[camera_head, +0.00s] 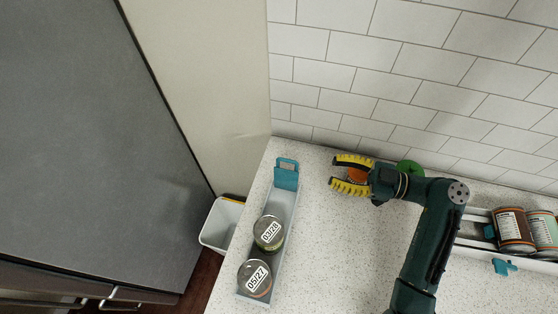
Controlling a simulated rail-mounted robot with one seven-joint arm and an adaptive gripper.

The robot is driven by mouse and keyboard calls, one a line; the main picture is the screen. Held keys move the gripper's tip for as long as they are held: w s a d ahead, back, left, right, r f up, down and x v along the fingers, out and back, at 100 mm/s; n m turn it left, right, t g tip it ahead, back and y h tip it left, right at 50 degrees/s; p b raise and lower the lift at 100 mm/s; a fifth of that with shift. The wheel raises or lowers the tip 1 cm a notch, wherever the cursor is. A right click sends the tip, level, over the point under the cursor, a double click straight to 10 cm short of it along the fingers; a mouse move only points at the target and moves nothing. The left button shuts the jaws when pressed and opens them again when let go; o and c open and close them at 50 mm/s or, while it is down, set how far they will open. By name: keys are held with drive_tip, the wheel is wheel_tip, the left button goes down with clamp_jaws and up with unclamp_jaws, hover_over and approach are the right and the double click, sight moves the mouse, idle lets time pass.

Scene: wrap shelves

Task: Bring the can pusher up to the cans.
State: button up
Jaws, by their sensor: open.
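A teal can pusher (287,177) stands at the far end of a narrow grey tray (282,222) on the counter. Two cans with dark lids, the can marked 0326 (269,232) and the can marked 0527 (255,279), stand in the near part of the tray. A stretch of empty tray lies between the pusher and the nearer-to-it can. My gripper (335,172), with yellow fingers, is open to the right of the pusher, apart from it, fingers pointing left. Something orange (357,175) shows between the fingers; I cannot tell what it is.
A green round thing (409,168) is partly behind my arm. A tiled wall (420,70) bounds the back. A white bin (222,226) stands left, off the counter.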

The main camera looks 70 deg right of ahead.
sight(281, 159)
drive_tip(key=w, duration=0.9)
drive_tip(key=w+a, duration=0.1)
drive_tip(key=w, duration=0.4)
drive_tip(key=shift+w+a+p, duration=0.1)
drive_tip(key=shift+w+p, duration=0.05)
drive_tip(key=shift+p, duration=0.2)
drive_tip(key=shift+c, duration=0.4)
clamp_jaws()
